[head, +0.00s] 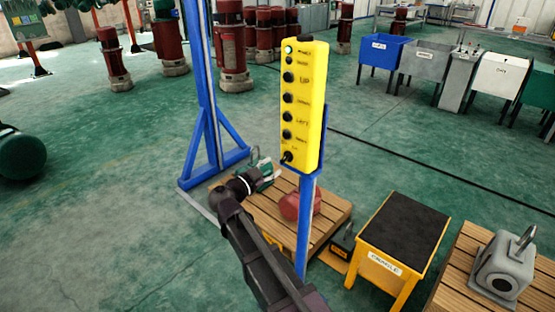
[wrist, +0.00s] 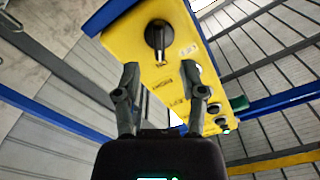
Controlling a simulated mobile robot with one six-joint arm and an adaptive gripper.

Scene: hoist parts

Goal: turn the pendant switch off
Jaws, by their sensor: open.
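The yellow pendant (head: 302,105) stands upright on a blue post in the head view, with a column of black buttons. Its rotary switch (head: 287,157) is the black knob at the bottom of the face. A small lamp (head: 289,49) at the top glows pale green. In the wrist view the switch (wrist: 158,35) is a round dark knob with a pale pointer mark toward the lower side of the picture. My gripper (wrist: 165,82) is open and empty before the yellow face. Its two fingers show below the knob, apart from it. I cannot tell the exact gap in depth.
A wooden pallet (head: 335,212) with a red part (head: 296,205) lies behind the post. A yellow-legged stand (head: 405,235) and a grey hoist part (head: 503,265) are at right. A blue upright frame (head: 207,100) stands left.

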